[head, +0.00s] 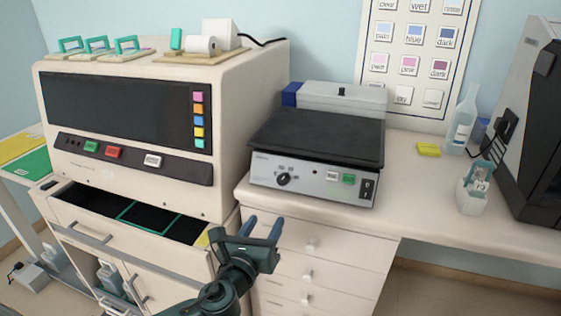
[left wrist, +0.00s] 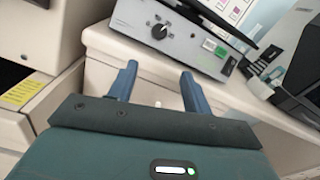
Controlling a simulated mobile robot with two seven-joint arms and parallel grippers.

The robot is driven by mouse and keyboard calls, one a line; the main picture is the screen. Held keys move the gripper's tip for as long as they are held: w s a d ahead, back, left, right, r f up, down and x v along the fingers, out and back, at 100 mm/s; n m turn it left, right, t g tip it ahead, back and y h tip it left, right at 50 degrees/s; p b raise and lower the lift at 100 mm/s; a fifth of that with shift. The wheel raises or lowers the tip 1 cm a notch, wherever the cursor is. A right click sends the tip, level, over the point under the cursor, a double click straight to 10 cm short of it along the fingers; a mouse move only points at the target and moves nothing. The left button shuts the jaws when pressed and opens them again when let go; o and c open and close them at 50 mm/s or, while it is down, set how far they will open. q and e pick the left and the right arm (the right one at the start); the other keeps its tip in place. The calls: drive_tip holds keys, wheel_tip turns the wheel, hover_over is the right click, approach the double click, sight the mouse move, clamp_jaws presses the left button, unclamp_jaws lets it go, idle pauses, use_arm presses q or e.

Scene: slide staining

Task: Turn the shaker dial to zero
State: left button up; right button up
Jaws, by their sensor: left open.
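The shaker (head: 313,181) is a light box with a dark flat top, standing on the counter in the middle of the head view. Its black dial (head: 284,179) is on the left part of the front panel. The dial also shows in the left wrist view (left wrist: 159,31), with a light pointer mark and small printed marks around it. My left gripper (head: 263,228) is open and empty, below and in front of the shaker, with its blue fingers (left wrist: 157,84) pointing toward the panel. It is apart from the dial. My right gripper is not in view.
A large stainer (head: 130,185) with an open drawer (head: 120,215) stands left of the shaker. Drawers (head: 320,243) lie under the counter. A bottle (head: 462,122), a yellow pad (head: 428,149) and a white holder (head: 474,190) stand at right. The counter between is clear.

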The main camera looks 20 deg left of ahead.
sight(282, 182)
use_arm(q)
drive_tip(key=shift+m, duration=0.3)
drive_tip(key=w, duration=0.9)
drive_tip(key=w+r, duration=0.1)
drive_tip(key=w, duration=0.3)
drive_tip(key=shift+w+a, duration=0.2)
drive_tip(key=shift+w, duration=0.15)
drive_tip(key=shift+r, duration=0.1)
drive_tip(key=c, duration=1)
drive_tip(key=shift+o, duration=0.2)
